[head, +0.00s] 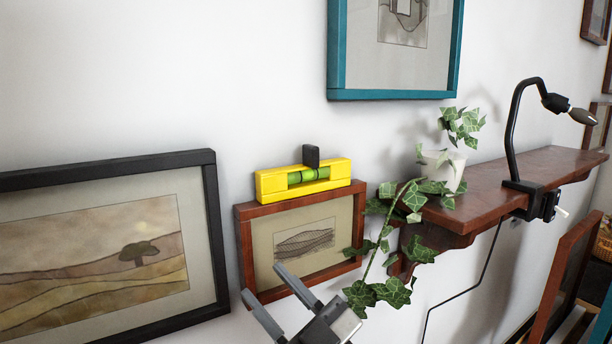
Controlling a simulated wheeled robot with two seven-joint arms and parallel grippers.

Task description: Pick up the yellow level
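The yellow level (272,184) rests along the top edge of a small red-brown picture frame (366,214) on the wall. Its green vial faces me, and a small dark block (311,156) shows at its top middle. My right gripper (263,283) is below the level, in front of the lower part of the small frame. Its two grey fingers point up and to the left, are spread apart, and hold nothing. It is apart from the level in the picture. My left gripper is out of view.
A black-framed landscape (212,240) hangs at left and a teal-framed picture (395,95) above. At right, a brown shelf (500,180) carries a white pot (443,168) with trailing ivy (392,292) near my gripper, plus a clamped black lamp (517,120).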

